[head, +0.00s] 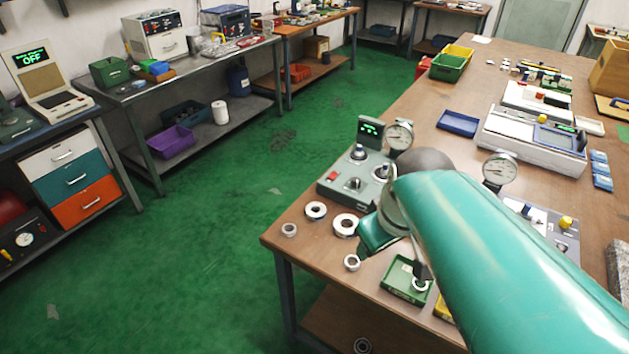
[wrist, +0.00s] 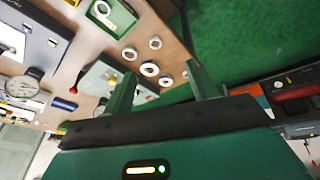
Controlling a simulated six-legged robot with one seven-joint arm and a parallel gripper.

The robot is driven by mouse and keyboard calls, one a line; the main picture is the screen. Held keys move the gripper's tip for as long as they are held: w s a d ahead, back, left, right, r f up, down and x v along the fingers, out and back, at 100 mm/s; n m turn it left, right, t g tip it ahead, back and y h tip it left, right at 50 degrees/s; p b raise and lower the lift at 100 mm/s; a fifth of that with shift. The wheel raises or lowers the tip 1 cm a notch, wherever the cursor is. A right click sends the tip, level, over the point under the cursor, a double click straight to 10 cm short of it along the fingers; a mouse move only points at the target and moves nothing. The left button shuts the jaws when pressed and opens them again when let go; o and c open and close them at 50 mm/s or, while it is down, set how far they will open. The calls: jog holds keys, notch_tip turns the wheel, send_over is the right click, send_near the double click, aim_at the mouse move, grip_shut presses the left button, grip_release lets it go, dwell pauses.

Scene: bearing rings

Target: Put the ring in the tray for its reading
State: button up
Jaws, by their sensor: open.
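In the head view my gripper (head: 374,238) is above the front left of the wooden table, partly hidden behind my arm. In the wrist view its two fingers (wrist: 160,72) are spread apart with nothing between their tips. Several metal rings lie on the table: a thick one (head: 346,224), another (head: 316,211), a smaller one (head: 289,230) and one near the tray (head: 352,262). Rings also show beyond the fingers in the wrist view (wrist: 149,69). A green tray (head: 391,283) holds a ring (head: 420,285). A yellow tray (head: 443,309) is partly hidden by my arm.
A grey-green instrument (head: 340,190) with a lit display and dial gauge (head: 399,135) stands behind the rings. A second dial gauge (head: 499,169) stands to the right. A blue tray (head: 458,123) lies farther back. The table's left edge is close to the rings.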

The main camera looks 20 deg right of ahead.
jog(key=s+a+r+m+t, duration=0.1)
jog(key=s+a+r+m, duration=0.1)
jog(key=a, duration=0.4)
jog(key=shift+s+a+r+m+t, duration=0.15)
jog(key=shift+s+a+m+t, duration=0.15)
jog(key=shift+s+a+t, duration=0.1)
dwell(0.7)
